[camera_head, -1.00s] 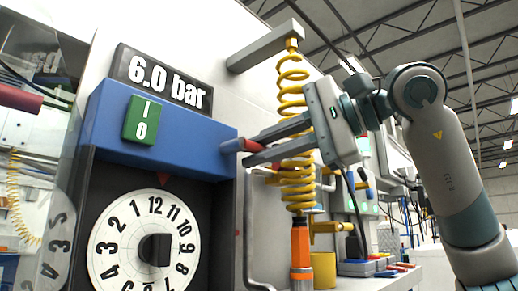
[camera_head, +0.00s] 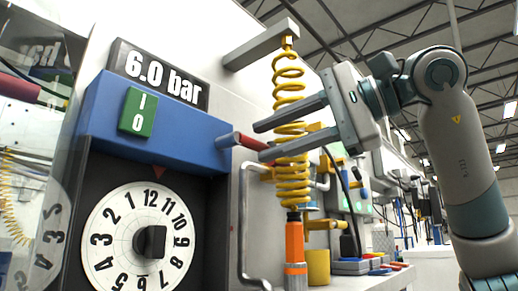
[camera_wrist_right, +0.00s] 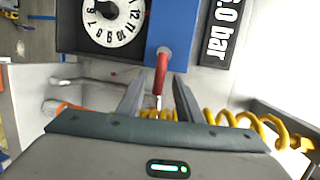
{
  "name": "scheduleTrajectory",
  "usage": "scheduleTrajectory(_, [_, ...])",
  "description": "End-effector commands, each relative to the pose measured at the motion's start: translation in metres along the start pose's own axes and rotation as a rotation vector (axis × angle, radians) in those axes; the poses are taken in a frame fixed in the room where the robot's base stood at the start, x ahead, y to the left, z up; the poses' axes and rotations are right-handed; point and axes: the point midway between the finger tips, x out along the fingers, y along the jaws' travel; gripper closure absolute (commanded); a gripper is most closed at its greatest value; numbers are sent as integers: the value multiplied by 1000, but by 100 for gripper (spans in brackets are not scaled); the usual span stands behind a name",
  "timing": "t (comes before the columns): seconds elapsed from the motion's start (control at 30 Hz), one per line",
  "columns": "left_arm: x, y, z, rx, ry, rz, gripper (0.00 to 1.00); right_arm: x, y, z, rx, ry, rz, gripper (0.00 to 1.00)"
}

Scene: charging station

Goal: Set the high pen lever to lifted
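A red-handled lever (camera_head: 248,141) sticks out to the right, tilted slightly down, from the side of the blue box (camera_head: 150,130). No label shows whether it is the high pen lever. My right gripper (camera_head: 262,141) is open just right of the lever, its two fingers pointing left and apart from each other. In the right wrist view, the lever (camera_wrist_right: 161,72) lines up with the gap between the fingers (camera_wrist_right: 158,88), its end near the fingertips. I see no grip on it. My left gripper is not in view.
A yellow coiled hose (camera_head: 289,85) hangs behind the fingers from a grey bracket (camera_head: 262,46). The blue box has a green I/O switch (camera_head: 138,111). Below it is a white numbered dial (camera_head: 118,215). Above is a 6.0 bar display (camera_head: 162,73). A yellow cup (camera_head: 318,267) stands lower right.

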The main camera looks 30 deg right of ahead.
Motion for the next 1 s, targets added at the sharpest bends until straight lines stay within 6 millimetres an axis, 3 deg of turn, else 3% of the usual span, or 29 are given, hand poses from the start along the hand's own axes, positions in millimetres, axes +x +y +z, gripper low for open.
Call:
scheduleTrajectory(0.4, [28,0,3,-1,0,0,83,-85,2,0,0,-1,-3,68])
scheduleTrajectory(0.6, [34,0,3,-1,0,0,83,-117,1,0,-1,-1,-1,68])
scheduleTrajectory(0.8, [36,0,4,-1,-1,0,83,-133,1,0,-1,0,0,68])
scheduleTrajectory(1.0, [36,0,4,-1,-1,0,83,-136,0,0,0,0,1,68])
